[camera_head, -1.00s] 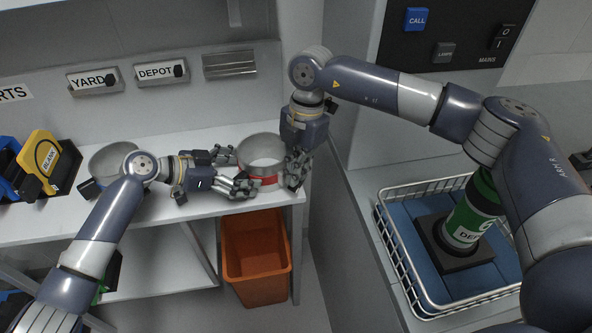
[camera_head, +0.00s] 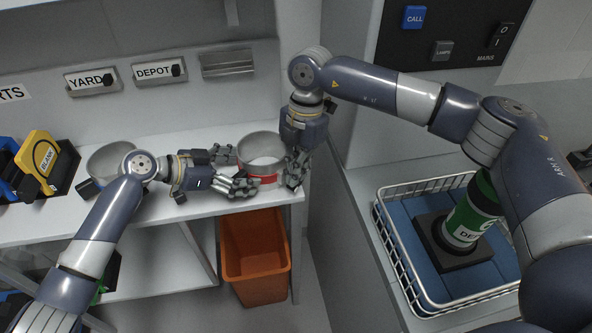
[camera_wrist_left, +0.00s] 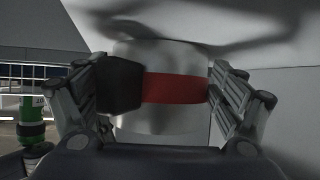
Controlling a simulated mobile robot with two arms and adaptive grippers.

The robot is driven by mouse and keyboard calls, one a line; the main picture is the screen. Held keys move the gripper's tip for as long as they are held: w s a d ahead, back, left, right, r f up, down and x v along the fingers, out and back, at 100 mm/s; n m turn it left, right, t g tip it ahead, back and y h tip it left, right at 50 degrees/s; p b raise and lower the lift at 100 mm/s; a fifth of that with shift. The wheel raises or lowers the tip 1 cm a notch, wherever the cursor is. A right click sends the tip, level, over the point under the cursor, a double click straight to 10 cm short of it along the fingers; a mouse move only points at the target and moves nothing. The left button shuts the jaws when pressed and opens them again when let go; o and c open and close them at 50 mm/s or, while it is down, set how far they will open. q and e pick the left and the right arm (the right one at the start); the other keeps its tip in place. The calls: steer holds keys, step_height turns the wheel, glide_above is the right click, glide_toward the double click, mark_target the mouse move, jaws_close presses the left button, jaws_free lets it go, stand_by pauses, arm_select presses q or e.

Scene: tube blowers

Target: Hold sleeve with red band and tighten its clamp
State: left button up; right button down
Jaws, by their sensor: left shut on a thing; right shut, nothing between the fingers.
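The sleeve with the red band (camera_head: 262,153) stands upright on the white bench near its right end. In the left wrist view its red band (camera_wrist_left: 176,89) runs around a grey wall, with a dark block (camera_wrist_left: 119,84) on the band at the left, seemingly the clamp. My left gripper (camera_head: 240,170) is shut on the sleeve, one finger on each side; it also shows in the left wrist view (camera_wrist_left: 160,95). My right gripper (camera_head: 292,178) points down at the sleeve's right side, shut and empty. Whether it touches the clamp cannot be told.
An orange bin (camera_head: 254,262) sits below the bench. At right a white wire basket (camera_head: 398,262) holds a green canister (camera_head: 470,215).

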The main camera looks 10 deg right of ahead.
steer(key=shift+w+d+f, duration=0.25)
steer(key=shift+w+d, duration=0.05)
steer(key=shift+d, duration=0.1)
stand_by(0.5)
stand_by(1.1)
